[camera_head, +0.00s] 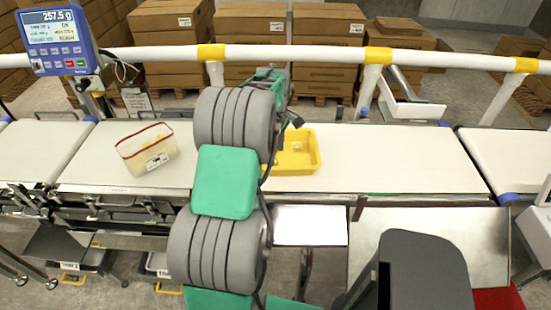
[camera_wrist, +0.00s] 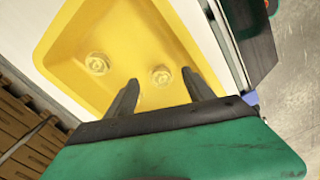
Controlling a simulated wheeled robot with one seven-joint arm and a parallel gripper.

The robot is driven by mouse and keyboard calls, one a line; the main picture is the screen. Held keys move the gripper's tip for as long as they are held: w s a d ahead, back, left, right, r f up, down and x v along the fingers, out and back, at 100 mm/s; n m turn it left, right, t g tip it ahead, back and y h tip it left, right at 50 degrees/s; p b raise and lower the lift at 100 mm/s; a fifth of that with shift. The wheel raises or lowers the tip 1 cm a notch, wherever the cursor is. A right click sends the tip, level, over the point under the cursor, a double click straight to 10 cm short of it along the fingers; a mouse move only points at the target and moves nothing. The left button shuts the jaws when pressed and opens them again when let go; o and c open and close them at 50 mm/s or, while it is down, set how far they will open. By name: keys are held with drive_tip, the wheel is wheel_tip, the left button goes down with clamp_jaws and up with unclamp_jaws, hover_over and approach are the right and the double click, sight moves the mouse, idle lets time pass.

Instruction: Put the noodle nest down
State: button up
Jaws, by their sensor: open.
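A yellow tray (camera_head: 313,150) stands on the white belt, partly hidden behind my arm in the head view. In the wrist view the yellow tray (camera_wrist: 60,58) fills the middle, and two pale yellow noodle nests lie apart on its floor, a left one (camera_wrist: 97,63) and a right one (camera_wrist: 161,75). My gripper (camera_wrist: 163,88) is open over the tray, with nothing between its two dark fingers. The right nest shows beyond and between the fingertips; I cannot tell the height above it. In the head view my arm hides the gripper.
A clear pouch with a red rim (camera_head: 147,150) stands on the belt (camera_head: 95,158) to the left. A blue scale display (camera_head: 56,40) reads 257.5 g. A white rail (camera_head: 290,53) runs behind the belt, with stacked cartons beyond. The belt right of the tray is clear.

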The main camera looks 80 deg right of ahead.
wheel_tip(320, 180, up, 9)
drive_tip(key=b, duration=0.1)
drive_tip(key=w+a+r+n+t+h, duration=0.1)
drive_tip(key=w+a+r, duration=0.1)
drive_tip(key=w+a, duration=1.05)
drive_tip(key=w+a+r, duration=0.2)
drive_tip(key=w+a, duration=0.9)
drive_tip(key=w, duration=0.2)
drive_tip(key=s+a+f+t, duration=0.1)
drive_tip(key=a+f, duration=0.1)
drive_tip(key=a, duration=1.3)
drive_tip(key=s+a+f+n+t+y, duration=0.1)
drive_tip(key=a+f, duration=0.1)
drive_tip(key=a, duration=1.3)
drive_tip(key=shift+f+t, duration=0.15)
drive_tip(key=shift+t, duration=0.15)
